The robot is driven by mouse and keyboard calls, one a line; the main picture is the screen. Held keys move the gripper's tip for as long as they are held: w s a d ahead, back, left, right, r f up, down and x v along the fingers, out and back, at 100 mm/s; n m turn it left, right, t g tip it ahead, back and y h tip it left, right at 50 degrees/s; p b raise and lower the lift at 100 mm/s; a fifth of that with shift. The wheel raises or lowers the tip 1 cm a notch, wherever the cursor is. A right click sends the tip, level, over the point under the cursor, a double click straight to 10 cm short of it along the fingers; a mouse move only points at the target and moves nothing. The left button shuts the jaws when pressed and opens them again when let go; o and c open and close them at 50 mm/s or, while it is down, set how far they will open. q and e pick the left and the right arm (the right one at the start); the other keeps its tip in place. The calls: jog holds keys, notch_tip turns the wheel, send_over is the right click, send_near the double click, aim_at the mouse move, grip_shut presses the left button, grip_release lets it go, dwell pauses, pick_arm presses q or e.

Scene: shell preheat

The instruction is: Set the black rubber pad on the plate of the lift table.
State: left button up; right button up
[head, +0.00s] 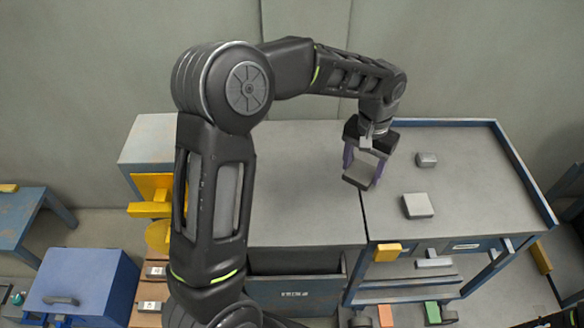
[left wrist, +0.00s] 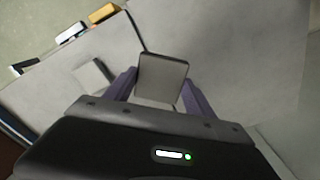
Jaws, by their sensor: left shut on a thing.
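My left gripper (head: 364,168) is shut on a flat square pad (head: 360,175), held above the grey worktop near the seam between two benches. The pad looks grey with a darker edge, not plainly black. In the left wrist view the same pad (left wrist: 162,78) sits between the two purple fingers. No black pad shows elsewhere. I cannot tell for sure which thing is the lift table; a low grey square block (head: 418,205) lies on the right bench, right of the gripper.
A smaller grey block (head: 427,160) lies farther back on the right bench (head: 470,180), which has a raised blue rim. A yellow block (head: 387,252) is at its front edge. The left worktop (head: 300,200) is clear. A blue box (head: 80,280) stands lower left.

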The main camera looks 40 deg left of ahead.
pick_arm(q)
jog(key=s+a+n+b, duration=0.35)
jog(key=a+n, duration=0.25)
jog(key=n, duration=0.5)
jog(key=r+n+b, duration=0.1)
jog(key=n+b, duration=0.1)
jog(key=n, duration=1.2)
send_over(294, 203)
jog(key=shift+f, duration=3.1)
jog(key=shift+f, duration=1.85)
